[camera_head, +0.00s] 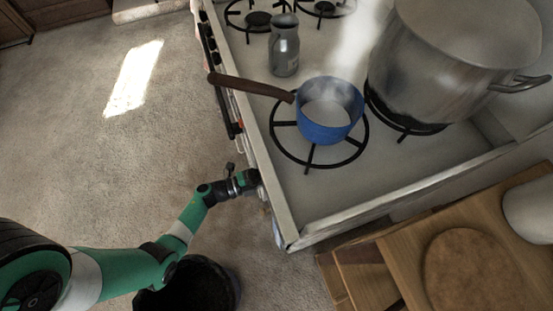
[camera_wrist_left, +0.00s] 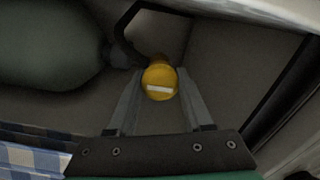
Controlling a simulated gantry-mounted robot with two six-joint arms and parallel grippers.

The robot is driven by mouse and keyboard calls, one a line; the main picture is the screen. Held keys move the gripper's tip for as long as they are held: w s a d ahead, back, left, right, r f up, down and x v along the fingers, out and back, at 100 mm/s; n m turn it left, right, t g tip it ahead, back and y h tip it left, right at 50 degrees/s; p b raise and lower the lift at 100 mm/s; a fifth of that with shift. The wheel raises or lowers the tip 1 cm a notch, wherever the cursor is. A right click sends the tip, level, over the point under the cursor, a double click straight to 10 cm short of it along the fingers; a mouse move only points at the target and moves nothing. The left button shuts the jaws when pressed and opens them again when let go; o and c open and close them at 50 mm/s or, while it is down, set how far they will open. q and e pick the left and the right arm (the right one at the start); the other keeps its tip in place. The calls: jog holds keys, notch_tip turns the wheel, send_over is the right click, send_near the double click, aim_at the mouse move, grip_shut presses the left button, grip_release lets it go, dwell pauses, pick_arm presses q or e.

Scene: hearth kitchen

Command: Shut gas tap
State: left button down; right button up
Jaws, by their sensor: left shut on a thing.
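The gas tap (camera_wrist_left: 160,84) is a round yellow knob with a white bar across its face, seen in the left wrist view. The bar lies nearly level in that picture, tilted slightly. My left gripper's two grey fingers stand on either side of the knob and are shut on it. In the head view my left gripper (camera_head: 254,180) is at the front side of the stove (camera_head: 310,205), below its top edge. The tap itself is hidden in the head view. My right gripper is not in view.
A blue pan (camera_head: 327,130) with steaming contents sits on a burner, its brown handle over the stove's front edge. A large steel pot (camera_head: 430,75) and a grey jar (camera_head: 284,50) stand nearby. A dark rounded body (camera_wrist_left: 45,45) is left of the tap.

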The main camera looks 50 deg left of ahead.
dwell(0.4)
pick_arm(q)
jog(key=shift+c, duration=1.5)
grip_release()
jog(key=p+v, duration=0.3)
jog(key=v, duration=0.8)
jog(key=shift+s, duration=0.3)
jog(key=shift+a, duration=0.1)
